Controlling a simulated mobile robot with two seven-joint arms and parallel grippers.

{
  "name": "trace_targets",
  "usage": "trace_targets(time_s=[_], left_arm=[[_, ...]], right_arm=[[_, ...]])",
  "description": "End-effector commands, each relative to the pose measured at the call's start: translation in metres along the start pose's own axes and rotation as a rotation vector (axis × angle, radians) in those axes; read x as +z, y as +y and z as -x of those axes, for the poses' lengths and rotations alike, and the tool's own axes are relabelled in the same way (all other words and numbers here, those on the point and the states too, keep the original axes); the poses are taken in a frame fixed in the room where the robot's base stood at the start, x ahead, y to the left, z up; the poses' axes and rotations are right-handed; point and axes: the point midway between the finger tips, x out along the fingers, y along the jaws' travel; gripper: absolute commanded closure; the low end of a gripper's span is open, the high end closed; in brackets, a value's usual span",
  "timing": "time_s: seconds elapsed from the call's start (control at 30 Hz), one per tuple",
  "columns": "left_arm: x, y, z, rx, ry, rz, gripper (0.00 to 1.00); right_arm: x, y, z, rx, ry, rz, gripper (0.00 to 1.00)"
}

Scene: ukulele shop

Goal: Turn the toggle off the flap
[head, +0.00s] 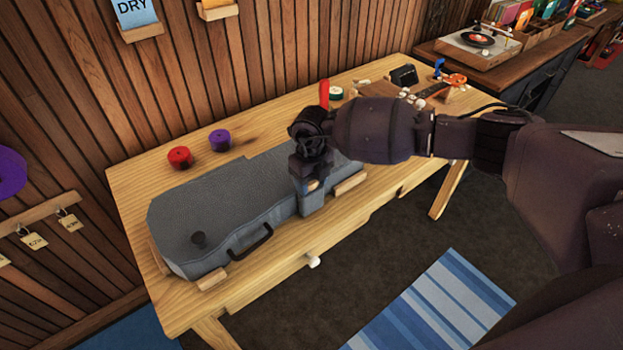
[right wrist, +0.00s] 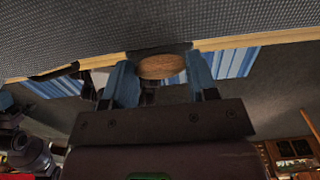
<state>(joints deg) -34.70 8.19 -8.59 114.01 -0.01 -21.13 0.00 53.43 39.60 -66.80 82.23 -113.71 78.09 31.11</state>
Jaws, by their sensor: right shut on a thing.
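The grey ukulele case (head: 225,205) lies closed on the wooden table, its handle (head: 250,241) on the front side. The wooden toggle (head: 313,185) is at the case's front edge, mostly hidden by my right gripper in the head view. In the right wrist view the round brown toggle (right wrist: 162,67) sits between the two blue fingers. My right gripper (head: 312,190) is shut on it, reaching down from above the case. The flap under the toggle is largely hidden behind the gripper.
Wooden blocks (head: 350,183) stand against the case's front edge. A red roll (head: 179,157) and a purple roll (head: 219,140) stand behind it. A ukulele neck (head: 432,90) and small items lie at the table's right end. The table's front left strip is clear.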

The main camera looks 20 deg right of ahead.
Motion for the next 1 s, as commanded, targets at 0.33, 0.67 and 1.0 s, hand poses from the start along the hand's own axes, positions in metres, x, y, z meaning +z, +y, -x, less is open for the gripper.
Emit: trace_targets(time_s=[0.33,0.67,1.0], left_arm=[[-0.0049,0.0003,-0.002,0.001,0.008,-0.001,0.57],[-0.0054,0.0004,-0.0023,0.002,0.009,-0.001,0.57],[-0.0028,0.0002,-0.0007,0.001,0.004,0.0,0.57]], right_arm=[[0.0003,-0.0002,0.0003,0.0,0.0,-0.023,0.71],[0.0003,-0.0002,0.0003,0.0,-0.001,-0.023,0.27],[0.0003,-0.0002,0.0013,0.0,-0.001,-0.021,0.21]])
